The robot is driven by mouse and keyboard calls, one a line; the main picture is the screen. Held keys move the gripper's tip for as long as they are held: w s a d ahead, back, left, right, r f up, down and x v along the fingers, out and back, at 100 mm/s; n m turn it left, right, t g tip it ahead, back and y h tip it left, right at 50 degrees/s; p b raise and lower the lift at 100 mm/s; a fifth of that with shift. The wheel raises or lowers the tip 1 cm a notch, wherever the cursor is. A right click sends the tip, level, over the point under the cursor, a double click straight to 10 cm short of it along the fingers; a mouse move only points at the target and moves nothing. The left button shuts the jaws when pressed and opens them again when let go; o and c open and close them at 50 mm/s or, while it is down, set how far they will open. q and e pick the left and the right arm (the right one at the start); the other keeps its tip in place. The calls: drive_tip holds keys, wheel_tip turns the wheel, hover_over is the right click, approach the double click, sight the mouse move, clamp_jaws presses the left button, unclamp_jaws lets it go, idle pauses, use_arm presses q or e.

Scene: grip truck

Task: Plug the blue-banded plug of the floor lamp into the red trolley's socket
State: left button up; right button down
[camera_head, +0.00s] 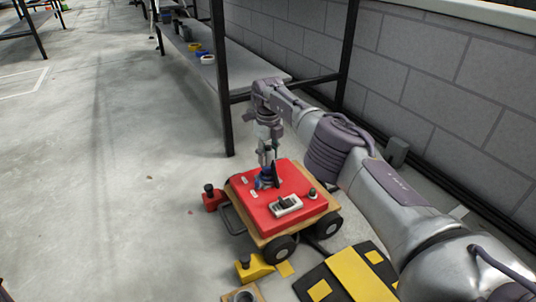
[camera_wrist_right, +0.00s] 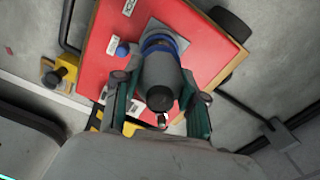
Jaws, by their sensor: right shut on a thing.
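The red trolley (camera_head: 290,181) stands on the floor, with a red top, a wooden deck and black wheels. My right gripper (camera_head: 266,167) reaches down over its top. In the right wrist view my right gripper (camera_wrist_right: 158,110) is shut on the grey plug (camera_wrist_right: 160,72), between its green fingers. The plug's blue band (camera_wrist_right: 163,44) is at the end towards the red top (camera_wrist_right: 100,45). The socket is hidden beneath the plug, and I cannot tell whether the plug is seated in it. The floor lamp is not recognisable. My left gripper is not in view.
A white switch panel (camera_head: 286,206) sits on the trolley's top. A red block (camera_head: 211,199) and a yellow block (camera_head: 254,269) with black knobs stand beside it. A black-and-yellow ramp (camera_head: 352,270) lies in front. A shelf rack (camera_head: 227,80) and a block wall stand behind. Floor at left is clear.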

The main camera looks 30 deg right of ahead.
drive_tip(key=shift+f+b, duration=0.5)
drive_tip(key=shift+f, duration=0.3)
drive_tip(key=shift+f, duration=0.65)
drive_tip(key=shift+c, duration=1.2)
unclamp_jaws()
drive_tip(key=shift+r, duration=0.1)
drive_tip(key=shift+r+p, duration=2.4)
drive_tip(key=shift+f, duration=0.1)
